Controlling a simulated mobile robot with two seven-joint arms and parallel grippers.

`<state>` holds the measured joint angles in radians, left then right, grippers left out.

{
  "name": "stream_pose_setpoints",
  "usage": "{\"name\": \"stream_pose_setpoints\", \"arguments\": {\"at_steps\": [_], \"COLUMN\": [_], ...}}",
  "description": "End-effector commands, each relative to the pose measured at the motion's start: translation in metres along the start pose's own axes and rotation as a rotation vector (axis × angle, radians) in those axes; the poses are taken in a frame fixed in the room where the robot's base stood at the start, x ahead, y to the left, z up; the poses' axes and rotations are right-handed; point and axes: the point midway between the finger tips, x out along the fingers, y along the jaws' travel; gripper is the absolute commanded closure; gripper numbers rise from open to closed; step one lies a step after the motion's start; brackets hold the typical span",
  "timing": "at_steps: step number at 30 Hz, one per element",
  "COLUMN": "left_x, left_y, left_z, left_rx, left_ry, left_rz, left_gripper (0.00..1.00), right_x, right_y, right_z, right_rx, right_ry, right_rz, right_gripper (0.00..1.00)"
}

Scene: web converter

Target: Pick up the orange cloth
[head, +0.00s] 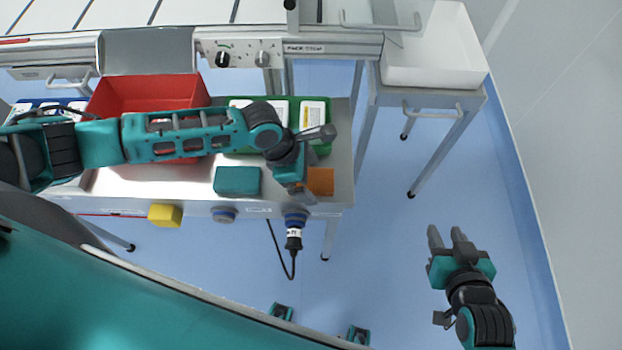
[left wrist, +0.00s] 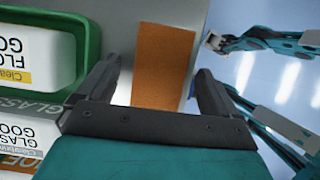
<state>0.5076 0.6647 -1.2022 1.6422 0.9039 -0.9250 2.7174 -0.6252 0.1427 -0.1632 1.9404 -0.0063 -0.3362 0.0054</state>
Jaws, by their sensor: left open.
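The orange cloth (head: 320,181) lies at the right end of the metal bench, near its front edge. My left gripper (head: 303,188) is just beside it on the left, pointing down and partly hiding it. In the left wrist view, the orange cloth (left wrist: 163,55) shows between the two open fingers of my left gripper (left wrist: 158,75), with nothing gripped; I cannot tell whether they touch it. My right gripper (head: 446,238) is open and empty, over the floor at the lower right.
A teal block-like cloth (head: 237,180) lies left of the orange one. A red bin (head: 150,92) and a green tray (head: 325,147) with labelled boxes stand behind. A yellow box (head: 165,215) is on the bench front.

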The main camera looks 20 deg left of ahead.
Motion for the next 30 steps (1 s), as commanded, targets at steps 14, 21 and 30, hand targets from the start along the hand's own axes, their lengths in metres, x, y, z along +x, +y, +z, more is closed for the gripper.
{"name": "stream_pose_setpoints", "arguments": {"at_steps": [14, 21, 30], "left_x": [0.0006, 0.0020, 0.0019], "left_y": [-0.0008, -0.0004, -0.0003], "left_z": [0.0001, -0.0006, -0.0008], "left_rx": [0.000, 0.001, 0.000], "left_ry": [-0.001, 0.000, 0.000], "left_rz": [-0.002, -0.001, -0.001], "left_gripper": [0.06, 0.19, 0.48], "right_x": [-0.0025, -0.0028, -0.0028], "right_y": [0.0003, 0.0004, 0.0004], "right_z": [-0.0030, -0.0035, -0.0035], "right_rx": [0.000, 0.000, 0.000], "right_ry": [-0.001, -0.001, -0.001], "right_rz": [0.000, 0.001, 0.001], "right_gripper": [0.62, 0.62, 0.62]}}
